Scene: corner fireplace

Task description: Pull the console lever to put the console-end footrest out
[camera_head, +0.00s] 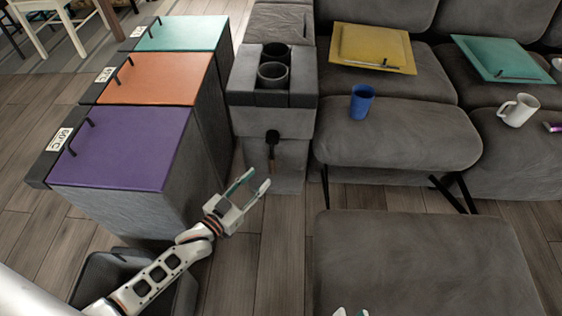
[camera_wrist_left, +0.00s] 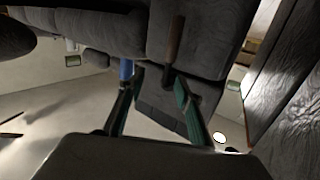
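The grey console (camera_head: 288,122) has a lever (camera_head: 271,155) on its front, with a black knob-like base and a dark brown handle hanging down. My left gripper (camera_head: 259,178) is open and empty, just in front of and below the lever. In the left wrist view, the lever (camera_wrist_left: 174,40) shows beyond the open fingertips, its black end near the right-hand finger; contact cannot be told. A grey padded footrest panel (camera_head: 420,265) lies out in front of the console-end seat (camera_head: 395,135), with black bars between. My right gripper (camera_head: 351,312) shows only two separated tips at the bottom edge.
Purple (camera_head: 125,150), orange (camera_head: 158,78) and teal (camera_head: 182,33) lidded bins stand left of the console. A dark open bin (camera_head: 185,295) is under my left arm.

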